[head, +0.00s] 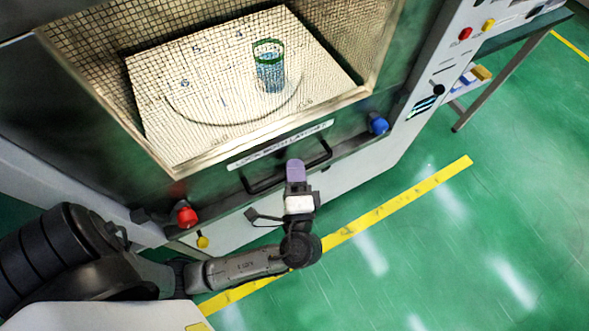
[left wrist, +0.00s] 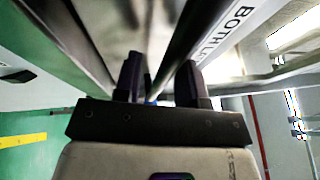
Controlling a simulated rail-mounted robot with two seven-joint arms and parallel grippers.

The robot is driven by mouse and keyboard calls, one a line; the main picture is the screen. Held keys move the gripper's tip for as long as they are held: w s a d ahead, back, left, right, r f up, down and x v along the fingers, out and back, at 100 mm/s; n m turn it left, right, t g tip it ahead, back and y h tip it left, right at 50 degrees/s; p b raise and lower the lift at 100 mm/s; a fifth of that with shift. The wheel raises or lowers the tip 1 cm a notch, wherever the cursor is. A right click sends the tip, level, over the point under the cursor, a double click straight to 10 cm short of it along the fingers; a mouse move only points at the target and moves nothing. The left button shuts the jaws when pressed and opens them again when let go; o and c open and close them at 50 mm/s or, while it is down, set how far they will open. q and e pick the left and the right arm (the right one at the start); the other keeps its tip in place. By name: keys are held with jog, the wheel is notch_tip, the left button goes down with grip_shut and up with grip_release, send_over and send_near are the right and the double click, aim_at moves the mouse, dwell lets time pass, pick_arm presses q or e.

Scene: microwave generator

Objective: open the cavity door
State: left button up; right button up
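The cavity door (head: 120,150) is a dark framed panel with a large meshed window, and it looks shut. A black bar handle (head: 262,184) sits on its lower edge, below a white label strip (head: 280,144). My left gripper (head: 295,168), with purple fingertips, is at the handle's middle. In the left wrist view, the fingers of my left gripper (left wrist: 160,80) stand apart. A dark bar runs up between or just beyond them; I cannot tell whether they touch it. My right gripper is not in view.
A red knob (head: 187,216) and a blue knob (head: 378,124) flank the door's lower edge. Through the window a green-rimmed beaker (head: 269,66) stands on a gridded plate (head: 170,95). A table (head: 510,42) stands at upper right. The green floor in front is clear.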

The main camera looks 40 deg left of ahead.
pick_arm(q)
grip_shut()
dwell(0.4)
